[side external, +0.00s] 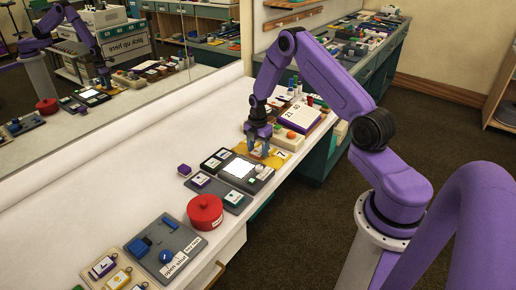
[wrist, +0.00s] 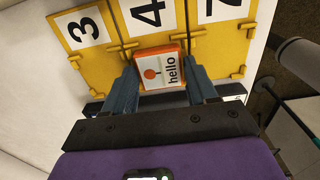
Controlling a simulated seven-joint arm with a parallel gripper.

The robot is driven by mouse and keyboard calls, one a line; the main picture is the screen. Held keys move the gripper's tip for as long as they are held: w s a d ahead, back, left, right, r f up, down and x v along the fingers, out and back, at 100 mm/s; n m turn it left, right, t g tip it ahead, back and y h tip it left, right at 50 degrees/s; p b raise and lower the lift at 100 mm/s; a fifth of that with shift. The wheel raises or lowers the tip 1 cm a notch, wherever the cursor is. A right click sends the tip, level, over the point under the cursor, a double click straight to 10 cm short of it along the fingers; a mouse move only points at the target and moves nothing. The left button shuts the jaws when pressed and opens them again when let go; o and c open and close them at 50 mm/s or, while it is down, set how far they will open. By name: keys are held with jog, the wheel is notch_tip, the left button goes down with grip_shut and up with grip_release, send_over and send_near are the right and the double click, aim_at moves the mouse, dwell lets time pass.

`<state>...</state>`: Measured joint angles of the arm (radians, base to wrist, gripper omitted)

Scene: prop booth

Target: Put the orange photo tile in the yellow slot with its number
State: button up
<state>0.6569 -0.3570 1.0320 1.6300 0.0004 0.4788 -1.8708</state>
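My gripper (wrist: 162,72) has its two blue-grey fingers on either side of the orange photo tile (wrist: 160,70), seemingly closed on its edges. The tile has an orange rim and a white face with the word "hello" and an orange round shape; no number can be read on it. In the wrist view it lies over the near part of the yellow slot marked 4 (wrist: 147,14). In the side view my gripper (side external: 260,150) is low at the yellow board (side external: 281,155).
A dark tray (side external: 215,188) with a white panel and small tiles lies in front of the yellow board. A red round container (side external: 205,212) and a grey board with blue pieces (side external: 190,240) are nearer. The table's left side is clear.

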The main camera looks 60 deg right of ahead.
jog(key=o, duration=0.3)
jog(key=shift+r, duration=0.15)
notch_tip(320, 180, up, 17)
jog(key=shift+r, duration=0.1)
dwell(0.4)
jog(key=s+a+r+m, duration=0.1)
jog(key=s+a+r, duration=0.15)
jog(key=a, duration=0.45)
jog(key=s+a+r, duration=0.2)
jog(key=s+a, duration=0.2)
jog(key=a, duration=0.3)
jog(key=s+a+r+m, duration=0.1)
jog(key=s+a+r, duration=0.1)
jog(key=s+a, duration=0.35)
jog(key=s+a+m, duration=0.1)
jog(key=s+a, duration=0.1)
jog(key=s, duration=0.5)
jog(key=s+a+m, duration=0.1)
jog(key=s+a, duration=0.1)
jog(key=s, duration=0.5)
jog(key=s+a+r+m, duration=0.1)
jog(key=s+a, duration=0.1)
jog(key=s, duration=0.5)
jog(key=shift+s, duration=0.3)
